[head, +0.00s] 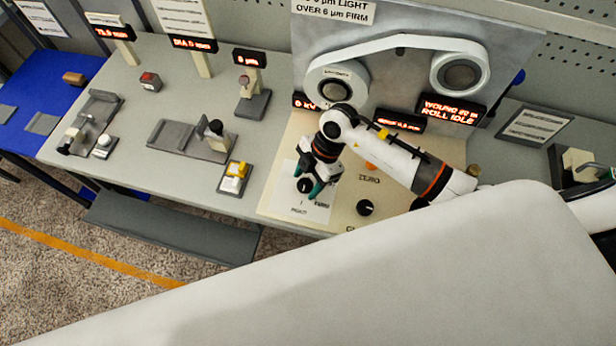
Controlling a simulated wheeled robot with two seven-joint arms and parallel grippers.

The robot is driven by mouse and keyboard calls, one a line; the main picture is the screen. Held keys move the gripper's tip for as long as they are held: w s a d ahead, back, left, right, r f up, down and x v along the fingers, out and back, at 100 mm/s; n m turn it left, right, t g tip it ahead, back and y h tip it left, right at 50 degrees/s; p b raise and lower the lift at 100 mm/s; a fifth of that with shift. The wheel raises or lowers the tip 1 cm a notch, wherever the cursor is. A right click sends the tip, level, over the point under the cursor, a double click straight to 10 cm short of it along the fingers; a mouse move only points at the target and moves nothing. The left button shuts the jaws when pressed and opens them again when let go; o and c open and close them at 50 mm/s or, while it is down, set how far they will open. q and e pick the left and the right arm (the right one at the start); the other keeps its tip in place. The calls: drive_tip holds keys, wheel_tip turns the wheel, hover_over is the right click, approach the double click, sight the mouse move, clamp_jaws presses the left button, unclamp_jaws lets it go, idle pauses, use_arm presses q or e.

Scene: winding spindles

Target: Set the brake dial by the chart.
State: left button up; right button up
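The brake dial (304,186) is a small black knob on a white card (288,205) with printed labels, on the beige panel. My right gripper (311,184) points down at it from above, with green-tipped fingers at the dial. I cannot tell whether the fingers touch or grip it, and part of the dial is hidden. The chart (333,10) is a white sign on the back wall; its readable part says "LIGHT" and "OVER 6 µm FIRM", and its top is cut off. A red-lit display (249,58) seems to read 6 µm. My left gripper is not in view.
A second black knob (365,208) sits right of the card, near the word "ZERO". A grey panel with two rollers and a white belt (400,52) stands behind. A yellow-topped switch box (234,177) and grey fixtures (190,140) lie left. My white arm covers the panel's right.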

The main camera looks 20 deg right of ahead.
drive_tip(key=c, duration=0.9)
drive_tip(key=shift+o, duration=0.2)
drive_tip(key=shift+n, duration=0.3)
drive_tip(key=shift+w+n+g, duration=0.15)
drive_tip(key=shift+n+g, duration=0.35)
drive_tip(key=shift+n, duration=0.4)
drive_tip(key=n+b, duration=0.1)
drive_tip(key=n, duration=0.1)
drive_tip(key=shift+w+n+g+h, duration=0.15)
drive_tip(key=shift+n+g+h, duration=0.15)
drive_tip(key=shift+g+h, duration=0.1)
drive_tip(key=n+g+h+b, duration=0.1)
drive_tip(key=n+b, duration=0.1)
drive_tip(key=n, duration=0.1)
drive_tip(key=shift+a+f+n, duration=0.1)
drive_tip(key=shift+a+n, duration=0.05)
drive_tip(key=shift+n, duration=0.15)
drive_tip(key=shift+a+n+g+h+b, duration=0.1)
drive_tip(key=shift+n+g+h+b, duration=0.3)
drive_tip(key=shift+n+b, duration=0.85)
drive_tip(key=shift+n, duration=0.45)
